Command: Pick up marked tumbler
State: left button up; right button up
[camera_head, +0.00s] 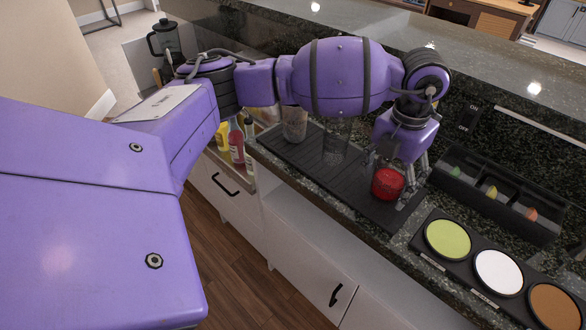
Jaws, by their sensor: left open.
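A red tumbler (387,183), which looks like the marked one, stands on the dark ribbed bar mat (366,203) near its right end. My left gripper (396,178) comes down over it from above, open, with its fingers around or close beside the tumbler. I cannot tell whether they touch it. The gripper hides part of the tumbler's top and right side. Two clear tumblers stand farther left on the mat, one at the left end (295,123) and one in the middle (336,146). My right gripper is not in view.
A black condiment caddy (505,200) with fruit pieces sits to the right. In front of it is a tray with green (448,240), white (498,272) and brown round tops. Bottles (236,146) stand at left. A raised stone ledge (480,75) runs behind.

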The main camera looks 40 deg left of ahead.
pick_arm(q)
jog(key=shift+f, duration=0.3)
jog(key=c, duration=1.4)
jog(key=shift+r, duration=0.1)
jog(key=shift+c, duration=0.6)
jog(key=shift+r, duration=0.15)
